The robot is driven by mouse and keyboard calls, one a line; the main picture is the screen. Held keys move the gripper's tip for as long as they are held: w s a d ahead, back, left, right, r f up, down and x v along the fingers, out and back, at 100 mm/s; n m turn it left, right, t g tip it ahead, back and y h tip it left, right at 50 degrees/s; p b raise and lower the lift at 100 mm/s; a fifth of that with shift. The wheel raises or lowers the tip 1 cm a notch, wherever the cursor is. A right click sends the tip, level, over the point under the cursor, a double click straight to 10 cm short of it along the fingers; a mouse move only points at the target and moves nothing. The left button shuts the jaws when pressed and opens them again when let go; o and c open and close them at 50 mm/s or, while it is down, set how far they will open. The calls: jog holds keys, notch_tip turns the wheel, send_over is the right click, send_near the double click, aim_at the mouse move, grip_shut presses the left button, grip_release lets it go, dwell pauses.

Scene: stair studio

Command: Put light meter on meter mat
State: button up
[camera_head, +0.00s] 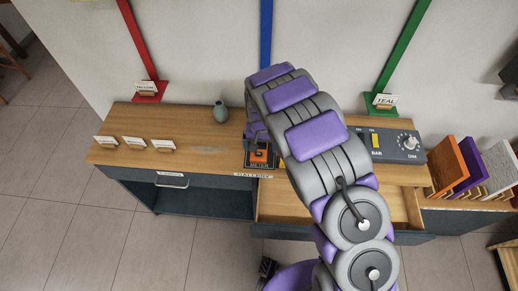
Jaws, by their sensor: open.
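A small dark mat with a METER label (259,167) lies at the front middle of the wooden counter. A small orange item (258,154), which looks like the light meter, sits on this mat. My gripper (257,144) is open and right above and behind the orange item. I cannot tell whether the fingers touch it. My arm crosses the counter from the lower right and hides the part just right of the mat.
A green vase (221,112) stands behind and left of the mat. Several small white cards (134,143) stand on the left of the counter. A grey control panel (398,146) sits on the right. An open drawer (285,208) juts out below the counter front.

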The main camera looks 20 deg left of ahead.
aim_at(260, 152)
jog(key=s+d+r+m, duration=0.1)
jog(key=s+d+r, duration=0.3)
jog(key=d+r, duration=0.7)
jog(key=s+d+r+m, duration=0.1)
jog(key=s+d+r, duration=0.3)
jog(key=d+r, duration=0.7)
jog(key=s+d+r, duration=0.2)
jog(key=s+d, duration=0.1)
jog(key=s, duration=0.5)
jog(key=s+d+r+g, duration=0.1)
jog(key=s+d+r, duration=0.1)
jog(key=s, duration=0.7)
jog(key=s+d+r, duration=0.3)
jog(key=s, duration=0.5)
jog(key=shift+s+d+m+g+p, duration=0.2)
jog(key=shift+d+m+g+p, duration=0.15)
jog(key=shift+m+g+p, duration=0.1)
